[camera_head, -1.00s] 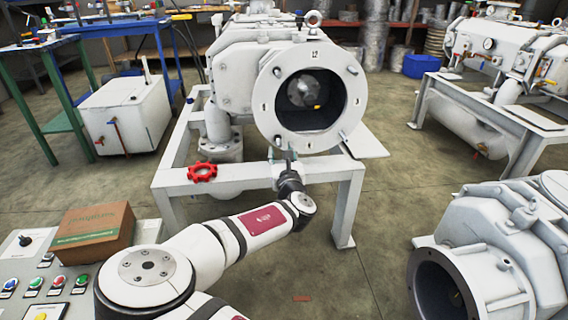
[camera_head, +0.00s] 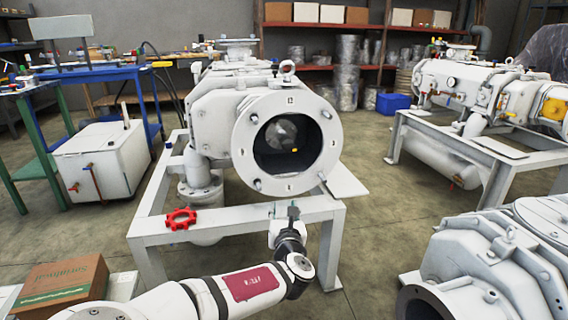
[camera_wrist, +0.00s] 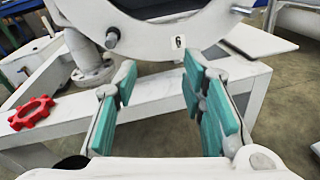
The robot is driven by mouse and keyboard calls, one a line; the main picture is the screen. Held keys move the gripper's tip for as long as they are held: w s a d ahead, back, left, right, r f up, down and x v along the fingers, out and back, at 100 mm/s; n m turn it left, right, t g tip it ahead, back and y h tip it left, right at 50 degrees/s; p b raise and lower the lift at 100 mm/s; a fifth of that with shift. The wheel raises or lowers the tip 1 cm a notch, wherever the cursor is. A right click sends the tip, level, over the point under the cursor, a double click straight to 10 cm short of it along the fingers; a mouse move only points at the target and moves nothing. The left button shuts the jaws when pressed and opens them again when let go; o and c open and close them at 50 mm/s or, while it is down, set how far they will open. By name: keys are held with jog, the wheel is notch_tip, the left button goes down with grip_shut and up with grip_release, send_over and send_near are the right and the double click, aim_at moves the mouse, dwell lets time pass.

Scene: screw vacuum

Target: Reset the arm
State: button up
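My gripper (camera_head: 293,213) is below the round flange (camera_head: 318,165) of the large white vacuum pump (camera_head: 215,115), by the front beam of its stand. In the wrist view, the gripper (camera_wrist: 165,95) has its two teal-padded fingers apart, with nothing between them. The flange's lower rim (camera_wrist: 150,42), with a small "6" label and bolts, shows just beyond the fingertips. I cannot tell the exact distance to it. My arm reaches in from the lower left of the head view.
The white stand (camera_head: 235,219) is close around my gripper. A red handwheel (camera_head: 181,219) is at its left. A cardboard box (camera_head: 62,284) is at the lower left. Another pump (camera_head: 500,255) is at the lower right. Bare floor lies between the pumps.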

jog(key=s+d+f+m+g+h, duration=0.2)
jog(key=s+d+m+g+h, duration=0.15)
jog(key=d+m, duration=0.55)
jog(key=s+d+f+m+g+h, duration=0.25)
jog(key=s+d+m+g, duration=0.25)
jog(key=d+m, duration=0.4)
jog(key=s+d+r+m+g+y, duration=0.1)
jog(key=s+d+r+m+g, duration=0.15)
jog(key=s+r+m, duration=0.8)
jog(key=s+d+r+m+g+y+p, duration=0.1)
jog(key=s+r+g+y, duration=0.2)
jog(key=s, duration=1.4)
jog(key=s+d+r+m+g, duration=0.15)
jog(key=s+r+m, duration=0.55)
jog(key=s, duration=0.7)
notch_tip(320, 180, up, 40)
jog(key=n+t+p, duration=0.1)
jog(key=t+p, duration=0.2)
jog(key=p, duration=3.5)
jog(key=shift+r, duration=0.15)
jog(key=shift+w, duration=0.15)
